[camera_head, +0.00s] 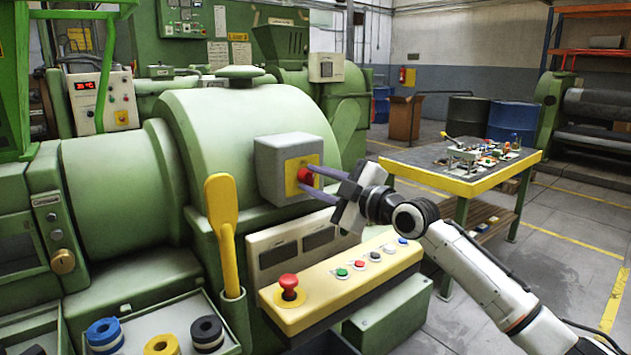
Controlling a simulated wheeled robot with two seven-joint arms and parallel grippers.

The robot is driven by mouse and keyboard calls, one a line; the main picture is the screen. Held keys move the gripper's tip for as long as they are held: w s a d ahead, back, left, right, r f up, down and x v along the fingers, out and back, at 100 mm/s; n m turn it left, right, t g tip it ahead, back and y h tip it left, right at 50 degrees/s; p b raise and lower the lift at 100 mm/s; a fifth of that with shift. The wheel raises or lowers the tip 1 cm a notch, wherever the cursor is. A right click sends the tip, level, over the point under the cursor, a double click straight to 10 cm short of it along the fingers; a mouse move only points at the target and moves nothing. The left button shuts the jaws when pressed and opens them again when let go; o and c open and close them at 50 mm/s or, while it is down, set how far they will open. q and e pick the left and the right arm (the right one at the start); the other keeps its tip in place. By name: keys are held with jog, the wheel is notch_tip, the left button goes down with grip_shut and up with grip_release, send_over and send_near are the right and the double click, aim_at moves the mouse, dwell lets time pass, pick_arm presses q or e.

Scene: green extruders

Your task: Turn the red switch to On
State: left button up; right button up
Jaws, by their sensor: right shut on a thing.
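The red switch (305,175) sits on a yellow plate on the front of a grey box (270,168), which is fixed to the green extruder (235,120). My right gripper (312,183) comes in from the right, its two fingers reaching to the switch, one above and one below. It is shut on the red switch. The fingertips cover part of the knob, and I cannot read any On or Off marking at this size. My left gripper is not in view.
Below the box is a yellow control panel (342,285) with a red mushroom button (289,287) and several small buttons. A yellow-handled tool (222,215) stands upright to the left. A yellow-edged table (470,187) with small parts stands at the right. Floor at far right is clear.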

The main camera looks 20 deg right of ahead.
jog(key=shift+m, duration=0.3)
jog(key=m+p, duration=0.2)
jog(key=m, duration=0.5)
jog(key=m+t+p, duration=0.1)
jog(key=m+p, duration=0.1)
jog(key=m, duration=0.5)
jog(key=shift+a+h, duration=0.1)
jog(key=shift+h, duration=0.3)
jog(key=shift+f+m+p, duration=0.1)
jog(key=shift+m+p, duration=0.75)
jog(key=shift+m, duration=1.35)
jog(key=o, duration=1)
jog(key=shift+s, duration=0.15)
